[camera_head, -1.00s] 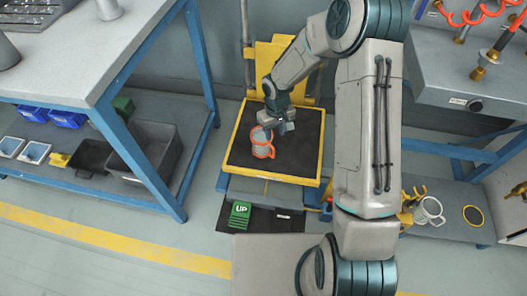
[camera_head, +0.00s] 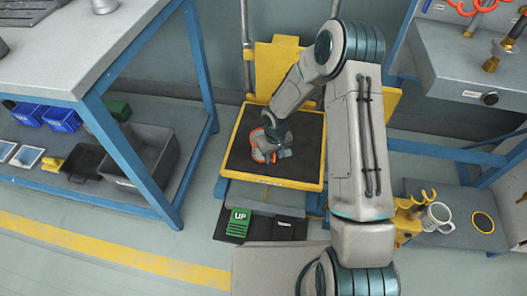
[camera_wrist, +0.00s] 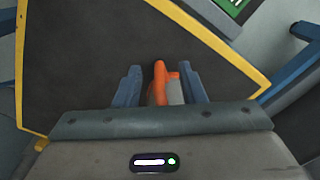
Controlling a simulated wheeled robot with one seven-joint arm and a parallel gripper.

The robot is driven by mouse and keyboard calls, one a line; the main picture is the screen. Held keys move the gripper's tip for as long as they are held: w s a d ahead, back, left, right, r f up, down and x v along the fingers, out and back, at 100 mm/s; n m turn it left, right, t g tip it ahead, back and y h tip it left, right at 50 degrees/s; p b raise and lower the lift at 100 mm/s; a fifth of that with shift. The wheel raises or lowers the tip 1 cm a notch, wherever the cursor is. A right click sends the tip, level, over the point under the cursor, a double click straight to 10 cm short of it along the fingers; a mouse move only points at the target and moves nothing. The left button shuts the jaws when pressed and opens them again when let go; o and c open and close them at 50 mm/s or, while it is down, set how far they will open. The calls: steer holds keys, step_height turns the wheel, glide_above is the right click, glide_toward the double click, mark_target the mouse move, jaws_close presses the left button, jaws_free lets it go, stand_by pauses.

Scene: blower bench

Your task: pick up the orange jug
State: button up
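The orange jug (camera_head: 259,152) stands on the dark top of the yellow-rimmed lift platform (camera_head: 233,172). In the head view it shows as a grey body with orange bands, mostly hidden under my wrist. My gripper (camera_head: 283,153) is down at the jug. In the wrist view, my gripper (camera_wrist: 162,85) has its two blue-grey fingers apart, with the orange handle part of the jug (camera_wrist: 163,80) between them. Gaps show between the fingers and the orange part, more clearly on the left. The rest of the jug is hidden by the gripper body.
A green block marked UP (camera_head: 238,222) lies in front of the platform. A blue-legged bench (camera_head: 131,150) stands to the left with bins below. A grey-white mug (camera_head: 437,217) sits on a low shelf (camera_head: 456,238) at the right.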

step_height(320, 180, down, 3)
steer(key=shift+r+b, duration=0.2)
steer(key=shift+b, duration=0.15)
jaws_close()
steer(key=shift+r, duration=0.1)
